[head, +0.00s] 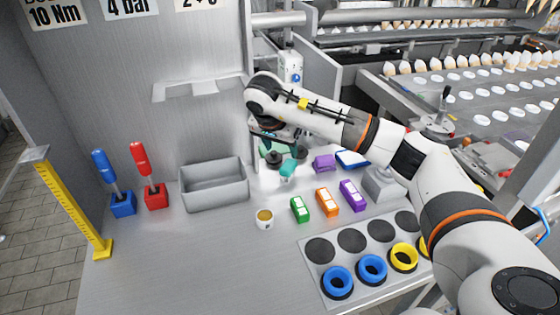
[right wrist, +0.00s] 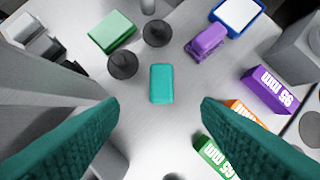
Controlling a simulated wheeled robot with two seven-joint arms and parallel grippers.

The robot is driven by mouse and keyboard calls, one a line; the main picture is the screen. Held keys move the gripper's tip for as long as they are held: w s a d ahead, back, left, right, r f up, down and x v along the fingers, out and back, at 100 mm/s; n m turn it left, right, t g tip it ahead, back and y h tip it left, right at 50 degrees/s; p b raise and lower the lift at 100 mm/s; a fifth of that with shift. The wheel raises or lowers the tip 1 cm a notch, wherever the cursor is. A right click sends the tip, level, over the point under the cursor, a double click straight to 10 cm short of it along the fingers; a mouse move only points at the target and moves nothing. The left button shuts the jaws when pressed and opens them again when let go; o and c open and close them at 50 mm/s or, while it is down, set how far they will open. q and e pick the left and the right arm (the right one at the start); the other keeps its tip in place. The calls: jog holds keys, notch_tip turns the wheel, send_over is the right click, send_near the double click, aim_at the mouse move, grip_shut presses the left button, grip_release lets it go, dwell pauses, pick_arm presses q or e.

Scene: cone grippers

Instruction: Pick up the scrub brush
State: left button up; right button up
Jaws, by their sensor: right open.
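The scrub brush appears to be the purple block with a raised grip on top (right wrist: 207,42); in the head view it (head: 324,163) lies on the table at the back, left of a blue-rimmed tray. My right gripper (right wrist: 160,101) is open and empty, with its teal fingers spread wide. The purple brush lies ahead and to the right of the fingertips, apart from them. A teal block (right wrist: 162,83) shows between and just beyond the fingertips. In the head view my right gripper (head: 277,139) is partly hidden by its arm. My left gripper is not in view.
Two dark round pieces (right wrist: 122,65) and a green box (right wrist: 112,32) lie near the teal block. Green (head: 300,209), orange (head: 327,202) and purple (head: 352,195) labelled boxes stand in front of the brush. A grey bin (head: 213,187) and small cup (head: 265,218) are left.

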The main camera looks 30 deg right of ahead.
aim_at(287, 166)
jog(key=x, duration=0.2)
jog(key=p+x, duration=0.1)
jog(key=x, duration=0.2)
jog(key=shift+s+d+f, duration=0.1)
jog(key=shift+s, duration=0.1)
jog(key=shift+w+d+f, duration=0.15)
jog(key=shift+w+f, duration=0.1)
jog(key=shift+f, duration=0.3)
jog(key=p+x, duration=0.1)
jog(key=x, duration=0.2)
jog(key=shift+d+f+p, duration=0.1)
jog(key=shift+f+p, duration=0.15)
jog(key=shift+p, duration=0.1)
jog(key=shift+w+d+f, duration=0.2)
jog(key=shift+f, duration=0.25)
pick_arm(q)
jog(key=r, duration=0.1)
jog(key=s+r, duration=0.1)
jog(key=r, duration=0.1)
pick_arm(e)
jog(key=c, duration=1.1)
jog(key=shift+r, duration=0.1)
jog(key=shift+c, duration=0.2)
